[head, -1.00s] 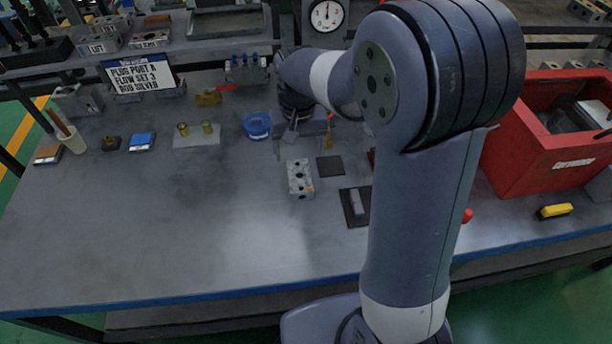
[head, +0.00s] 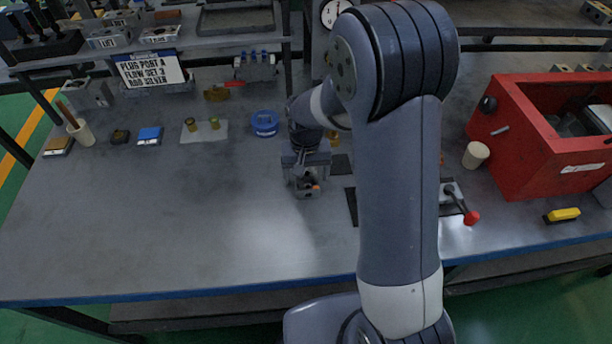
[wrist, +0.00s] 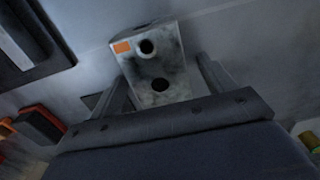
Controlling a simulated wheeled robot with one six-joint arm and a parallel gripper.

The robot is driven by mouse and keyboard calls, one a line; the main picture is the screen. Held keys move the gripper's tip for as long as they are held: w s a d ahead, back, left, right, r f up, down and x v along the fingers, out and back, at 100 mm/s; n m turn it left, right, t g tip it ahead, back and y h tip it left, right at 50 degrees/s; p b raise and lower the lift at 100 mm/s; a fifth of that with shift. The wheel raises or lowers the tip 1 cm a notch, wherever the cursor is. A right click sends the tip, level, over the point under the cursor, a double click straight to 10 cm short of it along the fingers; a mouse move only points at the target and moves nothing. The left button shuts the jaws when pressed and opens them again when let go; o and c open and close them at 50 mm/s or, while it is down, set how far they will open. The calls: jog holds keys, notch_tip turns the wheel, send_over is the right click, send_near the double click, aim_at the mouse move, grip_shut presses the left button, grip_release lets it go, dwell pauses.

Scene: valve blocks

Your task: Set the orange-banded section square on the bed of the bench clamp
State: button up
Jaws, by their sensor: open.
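The orange-banded section (head: 307,193) is a grey block with dark round holes and an orange patch at one corner. It sits on the bench left of my arm. In the wrist view the section (wrist: 158,64) shows its holed face and the orange patch. My gripper (head: 306,177) is over it, open, with one finger on each side; in the wrist view the gripper (wrist: 163,80) straddles the block's lower part. Whether the fingers touch it I cannot tell. A grey fixture with a red-tipped lever (head: 452,193), probably the bench clamp, is right of my arm and partly hidden by it.
A dark mat (head: 350,205) lies just right of the block, partly behind my arm. A blue ring-shaped dish (head: 264,123) and a pad with brass fittings (head: 205,131) stand behind left. A red crate (head: 545,150) is at right, with a pale cup (head: 476,155) beside it. The front-left bench is clear.

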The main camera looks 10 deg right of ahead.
jog(key=c, duration=1.4)
jog(key=shift+r, duration=0.15)
jog(key=shift+c, duration=0.5)
